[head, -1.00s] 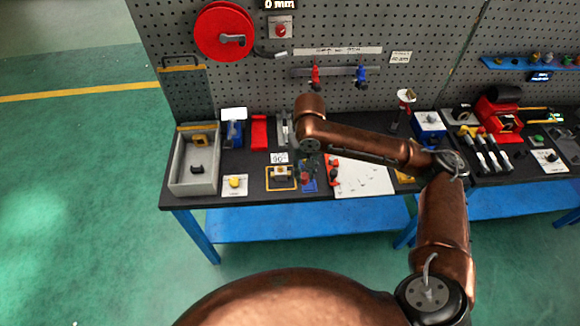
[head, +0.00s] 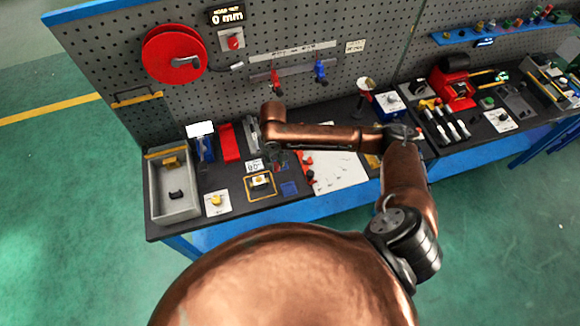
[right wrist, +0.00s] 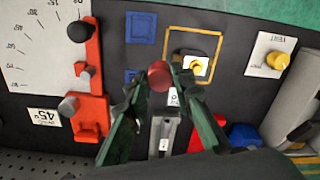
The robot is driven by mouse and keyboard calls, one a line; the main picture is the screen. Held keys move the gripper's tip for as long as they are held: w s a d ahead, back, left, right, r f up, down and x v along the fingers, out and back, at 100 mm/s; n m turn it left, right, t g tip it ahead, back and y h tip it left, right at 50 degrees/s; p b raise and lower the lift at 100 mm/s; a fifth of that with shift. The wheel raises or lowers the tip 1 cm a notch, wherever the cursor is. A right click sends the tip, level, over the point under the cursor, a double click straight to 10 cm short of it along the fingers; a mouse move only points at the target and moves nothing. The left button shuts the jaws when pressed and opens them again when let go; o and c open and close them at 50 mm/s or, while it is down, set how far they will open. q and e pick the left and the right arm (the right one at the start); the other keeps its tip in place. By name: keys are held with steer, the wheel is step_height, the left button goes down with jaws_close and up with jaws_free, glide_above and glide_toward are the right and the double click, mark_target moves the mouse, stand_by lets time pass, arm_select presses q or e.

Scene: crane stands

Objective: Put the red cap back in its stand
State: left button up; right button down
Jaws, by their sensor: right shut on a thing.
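The red cap (right wrist: 159,75) is between the fingertips of my right gripper (right wrist: 160,88) in the right wrist view, and the gripper is shut on it. In the head view the right gripper (head: 274,158) hangs over the bench below my copper wrist, dark and small, and the cap cannot be made out there. A blue square also shows in the head view (head: 289,188). My left gripper is not in view.
A yellow-framed spot (right wrist: 190,32) with a yellow-topped block (right wrist: 195,66) lies right of the cap. A white angle plate (right wrist: 40,45) with red parts (right wrist: 91,110) is at left. A grey tray (head: 177,205) stands at the bench's left end; a pegboard rises behind.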

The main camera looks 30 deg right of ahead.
step_height(320, 180, down, 2)
steer(key=s+d+p, duration=0.2)
steer(key=p, duration=0.2)
steer(key=n+p, duration=0.2)
glide_above(289, 189)
step_height(289, 189, down, 6)
steer(key=shift+f, duration=0.1)
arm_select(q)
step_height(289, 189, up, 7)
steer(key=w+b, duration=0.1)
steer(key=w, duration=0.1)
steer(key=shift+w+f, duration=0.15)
arm_select(e)
steer(key=shift+f, duration=1.15)
steer(key=shift+f, duration=0.1)
steer(key=shift+f+b, duration=0.35)
steer(key=shift+f, duration=0.25)
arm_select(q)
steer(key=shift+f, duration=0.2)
arm_select(e)
steer(key=c, duration=1.6)
jaws_free()
